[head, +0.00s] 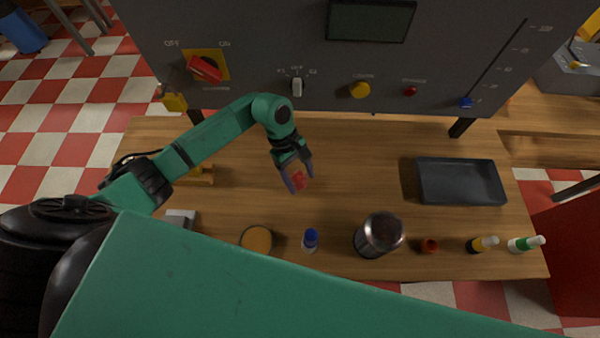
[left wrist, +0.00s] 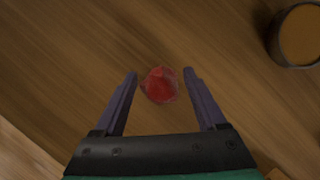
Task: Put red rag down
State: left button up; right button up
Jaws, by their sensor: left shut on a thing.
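The red rag (head: 299,180) is a small crumpled bundle between the fingers of my left gripper (head: 298,185), above the middle of the wooden table (head: 350,160). In the left wrist view the rag (left wrist: 159,85) shows between the tips of the two purple fingers of the left gripper (left wrist: 160,76), with bare wood behind it. The left gripper is shut on the rag. How high the rag is above the wood is hard to tell. My right gripper is not in view.
A dark tray (head: 460,201) lies at the right. Along the front edge stand an orange-topped round container (head: 257,240), a blue-capped bottle (head: 310,240), a metal canister (head: 380,235) and small bottles (head: 483,244). A grey control panel (head: 270,50) rises behind. The table's middle is clear.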

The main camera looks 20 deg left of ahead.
pick_arm(q)
jog(key=shift+w+f+b, duration=0.15)
jog(key=shift+f+b, duration=0.05)
jog(key=shift+b, duration=0.1)
jog(key=o, duration=1.1)
jog(key=shift+r, duration=0.1)
jog(key=shift+o, duration=0.2)
jog(key=shift+r+p, duration=0.3)
jog(key=shift+p, duration=0.1)
jog(key=p+v, duration=0.2)
jog(key=v, duration=0.9)
jog(key=shift+r, duration=0.35)
jog(key=shift+a, duration=0.15)
